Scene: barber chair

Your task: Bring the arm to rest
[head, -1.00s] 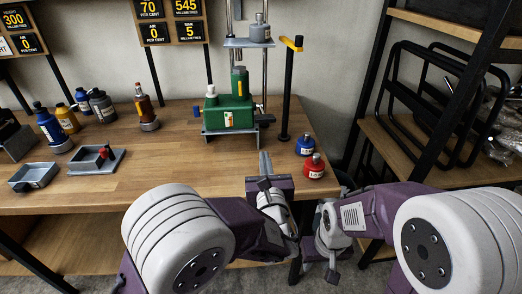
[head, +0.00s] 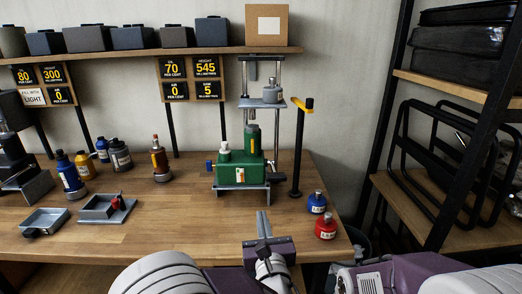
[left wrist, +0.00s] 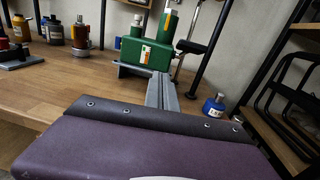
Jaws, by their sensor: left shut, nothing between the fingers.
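My left gripper (head: 263,224) is shut and empty at the front edge of the wooden bench, its grey fingers together and pointing toward the back. In the left wrist view its shut fingers (left wrist: 161,92) point at the green pump body, and nothing is between them. My left arm (head: 165,275) comes in from the bottom of the head view. My right arm (head: 400,275) shows at the bottom right, but its gripper is not in the picture.
The green pump (head: 239,168) stands on the bench (head: 180,225) beyond the gripper. A blue bottle (head: 317,203) and a red bottle (head: 325,228) stand to the right, near the edge. Trays (head: 105,208) and several bottles are at left. A black rack (head: 463,140) stands at right.

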